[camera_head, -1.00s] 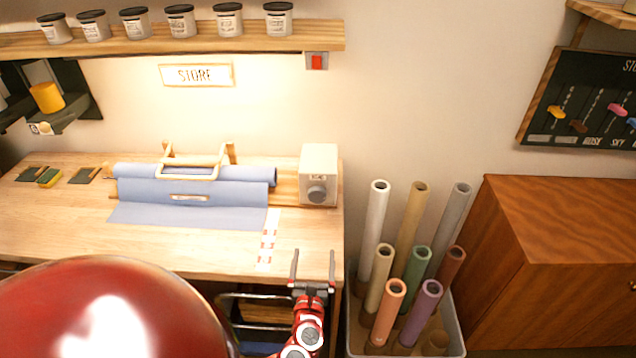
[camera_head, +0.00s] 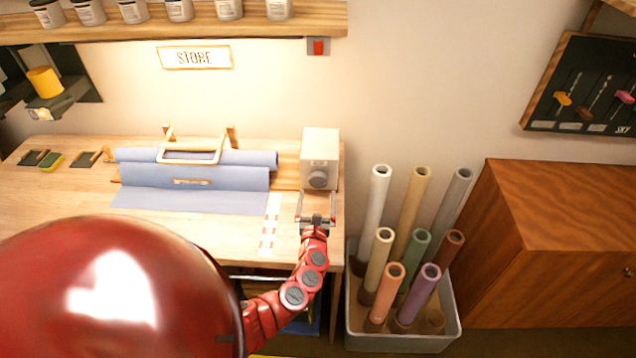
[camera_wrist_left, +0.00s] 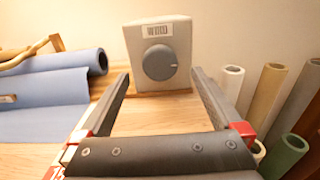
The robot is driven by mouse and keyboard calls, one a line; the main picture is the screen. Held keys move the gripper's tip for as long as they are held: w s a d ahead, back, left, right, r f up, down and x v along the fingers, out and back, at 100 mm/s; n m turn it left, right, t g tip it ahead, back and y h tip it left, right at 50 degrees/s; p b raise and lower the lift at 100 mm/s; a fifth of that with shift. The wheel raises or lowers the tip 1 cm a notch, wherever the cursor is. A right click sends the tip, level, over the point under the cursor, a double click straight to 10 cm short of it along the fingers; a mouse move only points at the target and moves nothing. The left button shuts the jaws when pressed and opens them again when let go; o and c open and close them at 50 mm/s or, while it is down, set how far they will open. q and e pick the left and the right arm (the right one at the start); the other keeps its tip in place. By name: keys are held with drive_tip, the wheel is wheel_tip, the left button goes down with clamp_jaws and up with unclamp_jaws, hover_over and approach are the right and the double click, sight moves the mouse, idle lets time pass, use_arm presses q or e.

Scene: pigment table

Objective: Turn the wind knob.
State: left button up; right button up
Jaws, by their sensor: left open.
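The wind knob (camera_head: 318,180) is a round grey dial on the front of a cream box (camera_head: 320,146) at the table's right end. In the left wrist view the knob (camera_wrist_left: 159,62) faces me, with a small pale mark at its right edge and a label reading WIND above it. My left gripper (camera_head: 317,196) is open and empty, just in front of the box. In the wrist view its two fingers (camera_wrist_left: 160,76) stand to the left and right, with the knob between and beyond them. I see no contact. My right gripper is not in view.
A blue roll (camera_head: 195,175) on a wooden holder lies left of the box, with a red-and-white strip (camera_head: 270,222) beside it. A bin (camera_head: 400,342) of several coloured tubes stands to the right. A shelf (camera_head: 180,27) with jars hangs above.

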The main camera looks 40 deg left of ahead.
sight(318, 182)
use_arm(q)
drive_tip(key=shift+x, duration=2.7)
drive_tip(key=shift+b, duration=0.3)
drive_tip(key=c, duration=1.3)
